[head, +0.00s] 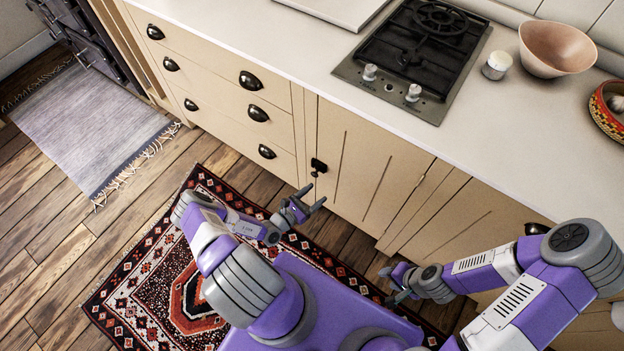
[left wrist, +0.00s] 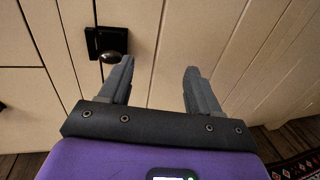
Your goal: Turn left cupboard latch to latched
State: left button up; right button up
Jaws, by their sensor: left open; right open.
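The left cupboard latch (head: 318,166) is a small black fitting at the upper left edge of the cream cupboard door (head: 350,165). In the left wrist view, the latch (left wrist: 108,45) shows a dark square plate with a rounded knob. My left gripper (head: 314,195) is open and empty, just below the latch in the head view. In the left wrist view my left gripper (left wrist: 158,72) has its left fingertip close to the knob; whether they touch I cannot tell. My right gripper (head: 386,285) is low in front of the right cupboards, partly hidden by its own wrist; it is open.
Drawers with black cup handles (head: 251,80) lie left of the door. The worktop above carries a gas hob (head: 420,50), a white-lidded jar (head: 497,65) and a pink bowl (head: 556,48). A patterned rug (head: 150,270) lies on the wooden floor.

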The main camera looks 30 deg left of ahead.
aim_at(313, 176)
pick_arm(q)
jog(key=a+f+n+t+y, duration=0.1)
jog(key=a+n+y, duration=0.2)
jog(key=a+y, duration=0.15)
jog(key=shift+h, duration=0.25)
jog(key=w, duration=0.2)
jog(key=w+b, duration=0.2)
jog(key=w, duration=0.1)
jog(key=shift+w+a+f, duration=0.15)
jog(key=shift+w+f, duration=0.1)
jog(key=shift+w, duration=0.1)
jog(key=shift+w+r, duration=0.1)
jog(key=shift+w, duration=0.6)
jog(key=c, duration=1)
jog(key=shift+c, duration=0.2)
